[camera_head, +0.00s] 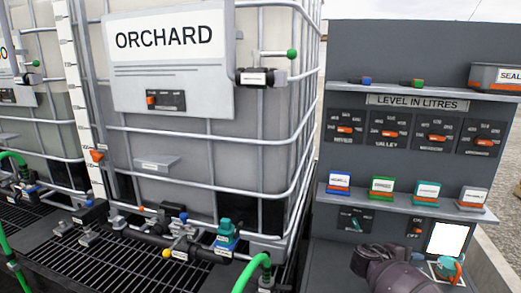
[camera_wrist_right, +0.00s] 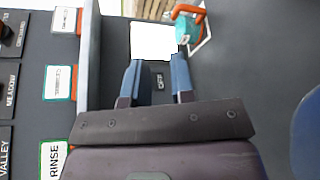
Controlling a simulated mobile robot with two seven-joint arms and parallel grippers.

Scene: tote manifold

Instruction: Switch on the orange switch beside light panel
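The orange switch (camera_head: 416,231) sits on a small dark plate low on the grey panel, just left of the white light panel (camera_head: 447,239). I cannot tell its lever position for sure. My right gripper (camera_head: 392,249) is in front of the panel, below and left of the switch. In the right wrist view the two blue-grey fingers (camera_wrist_right: 156,72) stand apart with nothing held between them. The plate with its OFF lettering (camera_wrist_right: 158,81) shows in the gap, and the light panel (camera_wrist_right: 153,41) lies just beyond. The lever is not clear there. My left gripper is not in view.
A teal item with an orange handle (camera_head: 447,268) stands right of my right gripper, below the light panel. A shelf (camera_head: 400,205) with several labelled blocks juts out above. Orange level switches (camera_head: 389,133) sit higher.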

